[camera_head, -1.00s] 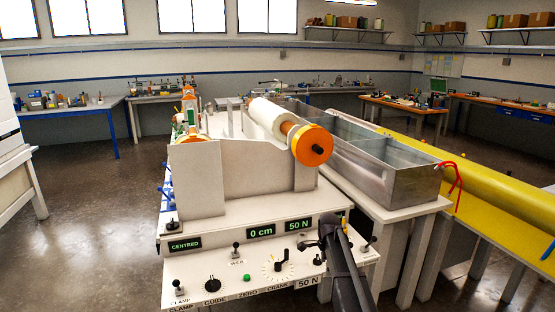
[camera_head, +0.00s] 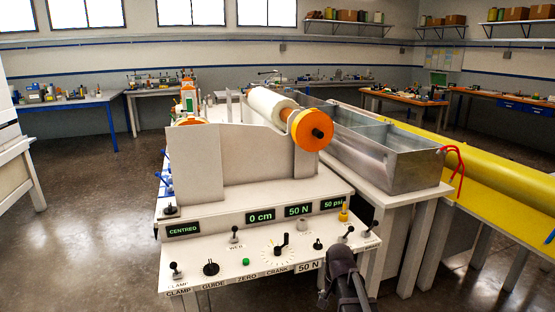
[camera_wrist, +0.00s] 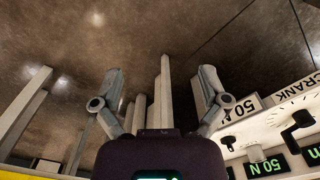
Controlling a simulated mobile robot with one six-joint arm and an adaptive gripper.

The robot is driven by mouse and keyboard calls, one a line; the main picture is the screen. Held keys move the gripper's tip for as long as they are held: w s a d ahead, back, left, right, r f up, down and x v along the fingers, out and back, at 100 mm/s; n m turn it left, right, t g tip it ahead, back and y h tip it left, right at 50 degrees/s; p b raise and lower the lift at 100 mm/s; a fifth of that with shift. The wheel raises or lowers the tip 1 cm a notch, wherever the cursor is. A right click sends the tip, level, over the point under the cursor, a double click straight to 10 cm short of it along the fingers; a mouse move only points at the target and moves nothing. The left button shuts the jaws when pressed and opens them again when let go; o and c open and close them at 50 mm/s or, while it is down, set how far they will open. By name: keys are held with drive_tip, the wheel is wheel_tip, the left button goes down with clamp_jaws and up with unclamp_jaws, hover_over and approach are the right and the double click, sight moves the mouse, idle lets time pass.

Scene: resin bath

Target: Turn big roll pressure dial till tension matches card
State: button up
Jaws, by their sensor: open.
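The white card reading 50 N (camera_head: 310,267) is on the front panel's edge; it also shows upside down in the wrist view (camera_wrist: 243,107). The green tension display (camera_head: 298,210) above also reads 50 N. A small black knob (camera_head: 318,244) stands above the card; I cannot tell whether it is the pressure dial. Left of it is a white dial with a black crank handle (camera_head: 281,244). The big white roll (camera_head: 272,106) with an orange end lies above. My gripper (camera_wrist: 160,72) is open and empty, in front of the panel's right part, touching no control.
More displays read CENTRED (camera_head: 184,230), 0 cm (camera_head: 260,217) and 50 psi (camera_head: 332,203). A clamp lever (camera_head: 175,270), guide knob (camera_head: 211,267) and green button (camera_head: 246,262) line the panel. A metal bath (camera_head: 400,170) and yellow table (camera_head: 510,205) stand right. Floor is clear at left.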

drive_tip(key=s+f+n+b, duration=0.3)
drive_tip(key=s+n, duration=0.3)
drive_tip(key=s, duration=0.4)
wheel_tip(320, 180, up, 22)
drive_tip(key=p, duration=2.2)
drive_tip(key=shift+p, duration=0.35)
drive_tip(key=shift+w, duration=0.1)
idle(3.4)
